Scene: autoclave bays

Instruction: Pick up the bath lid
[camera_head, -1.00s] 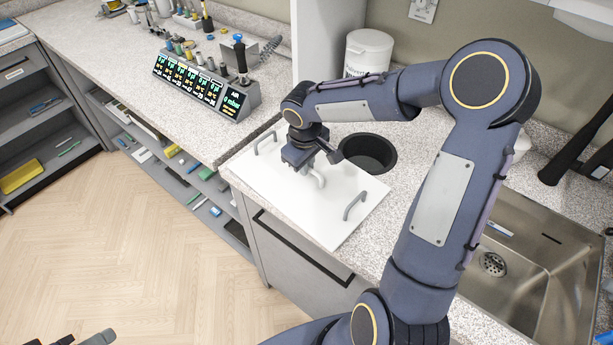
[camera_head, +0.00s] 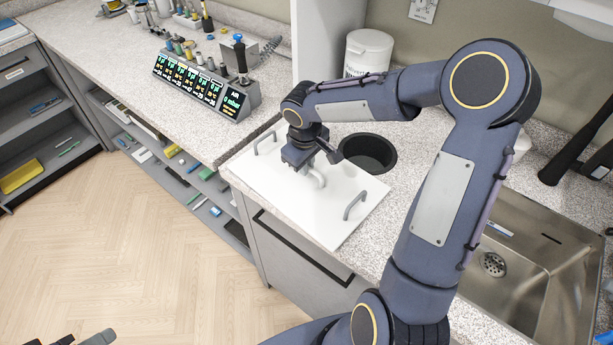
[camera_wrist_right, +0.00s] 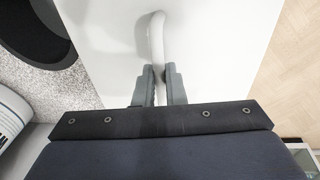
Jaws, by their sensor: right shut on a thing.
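The bath lid (camera_head: 345,222) is a flat white panel at the front edge of the speckled counter. It has a grey handle near each end and a paler handle (camera_wrist_right: 157,35) in the middle. My right gripper (camera_head: 312,176) is above the middle of the lid, shut on that middle handle. In the right wrist view its two grey fingers (camera_wrist_right: 160,85) sit on either side of the handle bar. The lid appears to lie flat; a gap beneath it cannot be made out. Only a small part of my left gripper (camera_head: 90,340) shows at the bottom left edge.
A round black opening (camera_head: 370,152) is just behind the lid. A white tub (camera_head: 368,52) stands at the back, and a steel sink (camera_head: 520,275) is to the right. A control unit with lit displays (camera_head: 205,85) stands on the left counter. The wooden floor is clear.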

